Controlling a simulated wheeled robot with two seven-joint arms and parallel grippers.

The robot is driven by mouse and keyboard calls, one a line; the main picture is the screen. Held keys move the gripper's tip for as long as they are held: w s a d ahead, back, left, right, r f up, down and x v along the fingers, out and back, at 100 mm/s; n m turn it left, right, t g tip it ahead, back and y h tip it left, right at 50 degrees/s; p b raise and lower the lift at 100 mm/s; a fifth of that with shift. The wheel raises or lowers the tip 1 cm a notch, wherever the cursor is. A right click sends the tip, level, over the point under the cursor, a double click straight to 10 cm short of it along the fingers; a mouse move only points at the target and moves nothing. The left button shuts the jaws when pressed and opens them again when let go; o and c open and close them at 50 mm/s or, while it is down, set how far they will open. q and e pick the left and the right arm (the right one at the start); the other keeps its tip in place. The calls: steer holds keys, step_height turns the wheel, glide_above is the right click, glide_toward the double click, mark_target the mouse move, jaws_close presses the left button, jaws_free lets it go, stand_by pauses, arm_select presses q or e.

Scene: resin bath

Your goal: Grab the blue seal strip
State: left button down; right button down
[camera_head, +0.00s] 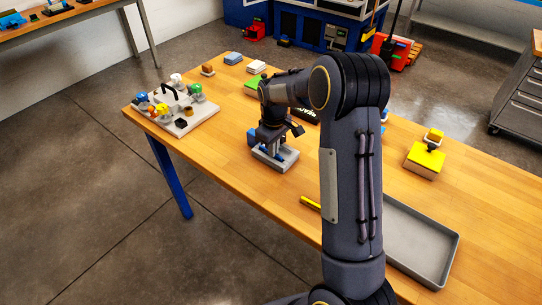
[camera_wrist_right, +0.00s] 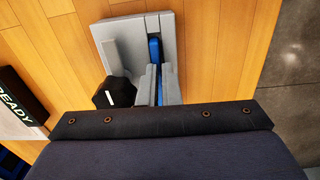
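The blue seal strip (camera_wrist_right: 154,48) lies lengthwise in a slot of a grey holder (camera_wrist_right: 122,30), seen in the right wrist view. In the head view the holder (camera_head: 270,161) stands near the table's front edge, with a bit of blue showing at it. My right gripper (camera_wrist_right: 160,84) points down into the holder; its two grey fingers are close together with a thin band of blue between them. In the head view the right gripper (camera_head: 276,146) is partly hidden by its own wrist. The lower part of the strip is hidden by the fingers. My left gripper is not in view.
A black knob (camera_wrist_right: 114,92) sits beside the fingers. A pale board (camera_head: 200,114) with coloured parts stands left. A grey tray (camera_head: 445,259) lies front right, partly behind my arm. A yellow-topped block (camera_head: 425,158) stands at right. A yellow marker (camera_head: 310,202) lies nearby.

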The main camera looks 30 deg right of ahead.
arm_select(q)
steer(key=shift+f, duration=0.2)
arm_select(e)
steer(key=shift+s+a+f, duration=0.2)
steer(key=shift+f, duration=0.2)
steer(key=shift+s+a+f, duration=0.15)
steer(key=shift+a+f, duration=0.05)
steer(key=shift+f, duration=0.15)
steer(key=shift+w+r, duration=0.2)
steer(key=shift+r, duration=0.3)
steer(key=shift+w+a+r, duration=0.1)
steer(key=shift+a+r, duration=0.1)
steer(key=shift+r, duration=0.45)
steer(key=shift+w+a+r, duration=0.1)
steer(key=shift+a+r, duration=0.1)
steer(key=shift+r, duration=0.4)
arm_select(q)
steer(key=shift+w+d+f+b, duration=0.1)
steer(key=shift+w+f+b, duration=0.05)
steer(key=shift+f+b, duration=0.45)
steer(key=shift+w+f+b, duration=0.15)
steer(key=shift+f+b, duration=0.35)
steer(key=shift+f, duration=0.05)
arm_select(e)
steer(key=s+a+r, duration=0.4)
steer(key=a+r, duration=0.5)
steer(key=a, duration=0.3)
steer(key=shift+s+r, duration=0.3)
steer(key=shift+r, duration=0.05)
